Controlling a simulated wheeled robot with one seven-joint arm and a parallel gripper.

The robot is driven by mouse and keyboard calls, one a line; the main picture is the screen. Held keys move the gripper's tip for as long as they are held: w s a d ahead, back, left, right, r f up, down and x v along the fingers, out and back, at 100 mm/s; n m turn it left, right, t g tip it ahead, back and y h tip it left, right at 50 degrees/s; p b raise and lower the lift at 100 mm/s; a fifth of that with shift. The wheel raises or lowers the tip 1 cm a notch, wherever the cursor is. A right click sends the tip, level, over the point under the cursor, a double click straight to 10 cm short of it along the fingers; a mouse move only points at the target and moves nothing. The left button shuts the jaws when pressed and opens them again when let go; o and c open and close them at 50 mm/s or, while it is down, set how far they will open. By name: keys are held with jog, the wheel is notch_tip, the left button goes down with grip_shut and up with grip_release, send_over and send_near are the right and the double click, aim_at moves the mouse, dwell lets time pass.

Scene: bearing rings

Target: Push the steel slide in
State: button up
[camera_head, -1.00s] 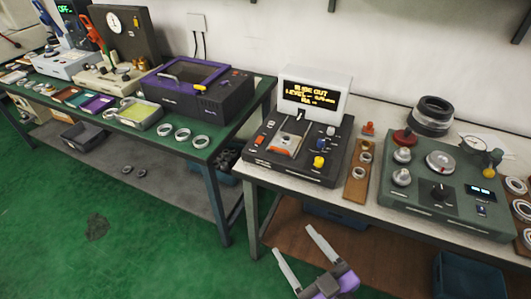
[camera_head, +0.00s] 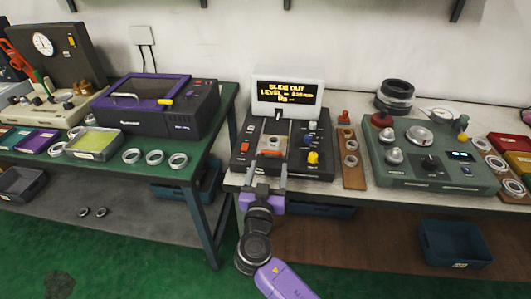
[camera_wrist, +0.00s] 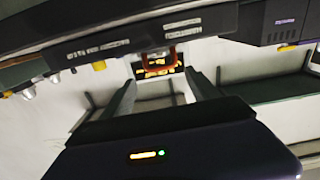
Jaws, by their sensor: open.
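The steel slide (camera_head: 274,133) lies in the middle of a black instrument (camera_head: 240,163), with an orange-red part at its front end. The instrument's display (camera_head: 285,92) reads "SLIDE OUT" with a level line below. My gripper (camera_head: 268,164) is open at the instrument's front edge, its two fingers pointing towards the slide with a gap between them. In the wrist view, the orange-red part (camera_wrist: 147,67) shows between and beyond the fingers (camera_wrist: 160,92). I cannot tell whether a finger touches the slide.
Coloured knobs (camera_head: 313,157) stand right of the slide. A wooden strip with rings (camera_head: 354,177) and a green instrument (camera_head: 433,178) are further right. The purple-lidded box (camera_head: 150,105) stands on the left bench, across a gap. A blue bin (camera_head: 455,245) sits below.

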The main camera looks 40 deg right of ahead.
aim_at(271, 152)
jog(key=shift+p+x, duration=0.75)
jog(key=shift+x, duration=3.15)
jog(key=shift+c, duration=0.4)
